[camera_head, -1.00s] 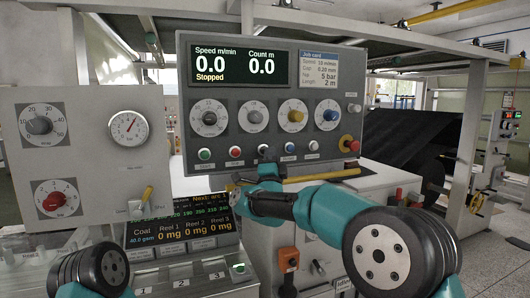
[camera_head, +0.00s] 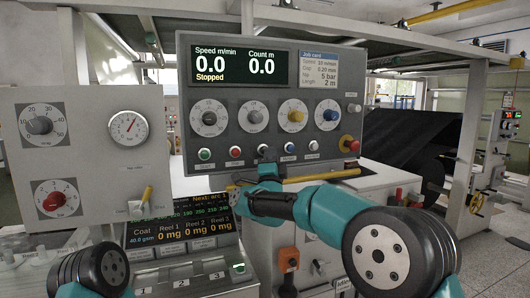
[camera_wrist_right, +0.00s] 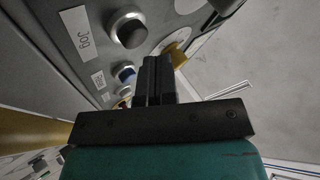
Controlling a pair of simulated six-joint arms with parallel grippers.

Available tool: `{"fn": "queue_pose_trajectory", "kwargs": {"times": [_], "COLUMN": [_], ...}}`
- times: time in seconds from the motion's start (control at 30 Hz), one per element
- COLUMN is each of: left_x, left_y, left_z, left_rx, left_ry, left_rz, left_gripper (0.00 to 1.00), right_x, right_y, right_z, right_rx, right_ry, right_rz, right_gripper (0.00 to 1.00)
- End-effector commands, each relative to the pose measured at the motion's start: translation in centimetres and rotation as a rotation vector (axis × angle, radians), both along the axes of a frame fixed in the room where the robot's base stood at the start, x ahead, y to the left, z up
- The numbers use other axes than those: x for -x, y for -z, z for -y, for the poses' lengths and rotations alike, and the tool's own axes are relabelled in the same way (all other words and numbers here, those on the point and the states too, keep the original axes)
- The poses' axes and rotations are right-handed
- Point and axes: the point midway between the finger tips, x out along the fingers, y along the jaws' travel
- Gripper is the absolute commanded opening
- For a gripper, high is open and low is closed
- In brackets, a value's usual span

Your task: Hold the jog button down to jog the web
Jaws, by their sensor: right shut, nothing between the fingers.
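The jog button (camera_wrist_right: 130,31) is a dark cap in a silver ring beside a "Jog" label in the right wrist view. In the head view it sits in the button row under the dials, mostly hidden by my right gripper (camera_head: 267,154). My right gripper is shut and empty, its fingertips (camera_wrist_right: 154,62) close beside the jog button in the wrist view. I cannot tell whether they touch it. The panel display (camera_head: 235,64) reads speed 0.0, count 0.0 and "Stopped". My left gripper is out of view.
The green button (camera_head: 204,154), red button (camera_head: 236,152), blue button (camera_head: 289,147) and white button (camera_head: 313,145) share the row. A red emergency knob (camera_head: 349,143) is at the right. A yellow bar (camera_head: 322,175) runs below the panel.

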Motion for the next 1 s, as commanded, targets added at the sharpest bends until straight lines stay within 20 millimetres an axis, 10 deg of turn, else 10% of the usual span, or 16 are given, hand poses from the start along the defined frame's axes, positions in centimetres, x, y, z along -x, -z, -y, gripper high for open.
{"fn": "queue_pose_trajectory", "kwargs": {"times": [1.0], "left_x": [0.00], "left_y": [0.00], "left_z": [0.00], "left_rx": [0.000], "left_ry": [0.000], "left_rz": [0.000], "left_gripper": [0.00], "right_x": [-1.05], "right_y": [0.01], "right_z": [-0.41], "right_rx": [0.000], "right_ry": [0.000], "right_rz": [0.000], "right_gripper": [0.00]}}
